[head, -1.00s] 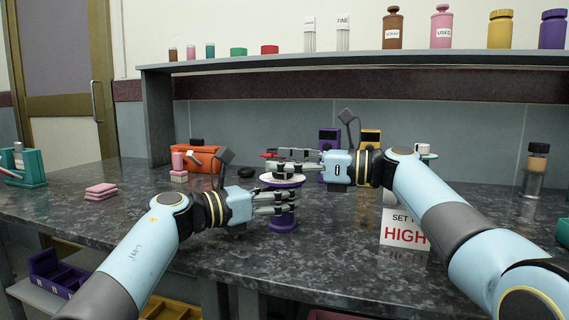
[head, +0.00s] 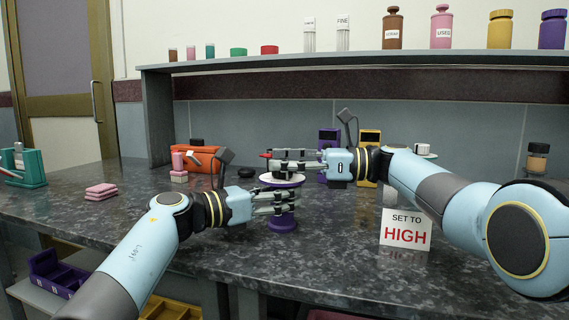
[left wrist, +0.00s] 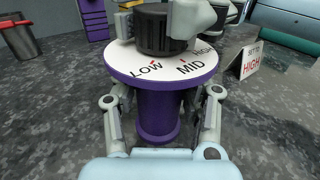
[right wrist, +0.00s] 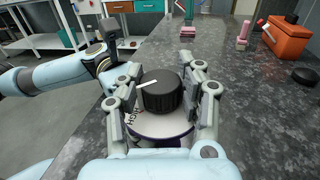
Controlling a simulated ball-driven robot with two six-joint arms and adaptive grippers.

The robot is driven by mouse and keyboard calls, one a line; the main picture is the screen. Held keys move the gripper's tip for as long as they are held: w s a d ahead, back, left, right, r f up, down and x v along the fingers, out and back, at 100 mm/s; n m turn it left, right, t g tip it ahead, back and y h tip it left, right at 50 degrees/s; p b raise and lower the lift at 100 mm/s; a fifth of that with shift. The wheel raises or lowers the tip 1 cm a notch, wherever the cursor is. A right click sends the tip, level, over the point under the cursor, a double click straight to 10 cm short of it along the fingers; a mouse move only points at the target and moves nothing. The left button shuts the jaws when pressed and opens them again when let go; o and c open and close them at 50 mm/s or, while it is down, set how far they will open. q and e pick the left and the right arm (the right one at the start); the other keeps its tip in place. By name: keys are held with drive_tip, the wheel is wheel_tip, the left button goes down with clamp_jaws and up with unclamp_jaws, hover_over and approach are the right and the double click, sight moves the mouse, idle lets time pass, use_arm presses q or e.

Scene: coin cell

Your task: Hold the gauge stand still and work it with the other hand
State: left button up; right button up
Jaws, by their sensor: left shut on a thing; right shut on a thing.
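The gauge stand has a purple column (head: 282,220) and a white dial (left wrist: 122,62) marked LOW, MID and HIGH. It stands upright on the counter. My left gripper (head: 294,203) is shut around the purple column below the dial, one finger on each side. A ribbed black knob (right wrist: 165,95) sits on the dial. My right gripper (head: 272,161) is shut on this knob from above the dial. In the right wrist view the knob's white mark points left, with HIGH at lower left; the other labels are hidden there. A sign (head: 405,231) reads SET TO HIGH.
An orange box (head: 199,158), a black puck-like disc and pink blocks (head: 101,191) are on the counter to the left. Purple and yellow devices (head: 370,142) stand behind my right gripper. A shelf (head: 350,61) with jars runs along the back.

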drive_tip(key=shift+w+f+g, duration=0.1)
drive_tip(key=shift+w+g, duration=0.1)
drive_tip(key=shift+g, duration=0.1)
drive_tip(key=shift+s+d+n+g, duration=0.1)
drive_tip(key=shift+s+n+g, duration=0.05)
drive_tip(key=shift+n+g, duration=0.35)
drive_tip(key=o, duration=1.2)
drive_tip(key=shift+o, duration=0.2)
drive_tip(key=d, duration=0.7)
drive_tip(key=shift+d, duration=0.25)
drive_tip(key=shift+s, duration=0.1)
use_arm(q)
drive_tip(key=o, duration=1.4)
drive_tip(key=shift+o, duration=0.2)
